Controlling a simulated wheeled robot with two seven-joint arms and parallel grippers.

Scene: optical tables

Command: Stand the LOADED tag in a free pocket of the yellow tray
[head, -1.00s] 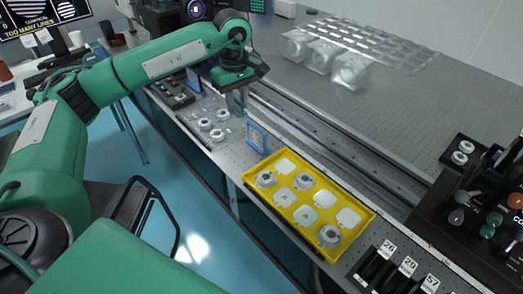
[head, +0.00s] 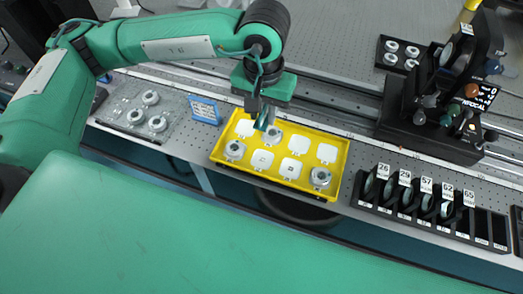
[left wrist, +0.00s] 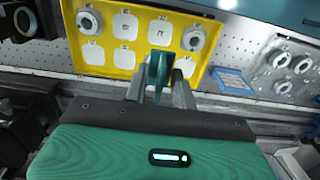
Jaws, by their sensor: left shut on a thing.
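The yellow tray (head: 310,136) lies on the bench, in the middle of the head view. It also shows in the left wrist view (left wrist: 74,45). Metal ring-shaped parts sit in some pockets; other pockets show pale square bottoms, some with a small mark. My left gripper (head: 264,117) points down over the tray's back part, near a ring part (head: 272,135). It is shut on a thin teal tag (left wrist: 157,70), seen nearly edge-on, so its lettering is not readable. I cannot tell its exact height above the tray. My right gripper is in neither view.
A blue-framed sign (head: 204,109) stands left of the tray. Further left lies a clear tray (head: 118,119) with several ring parts. A black lens rack (head: 430,207) is to the right, and a black optical device (head: 440,125) behind it. A rail runs behind the tray.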

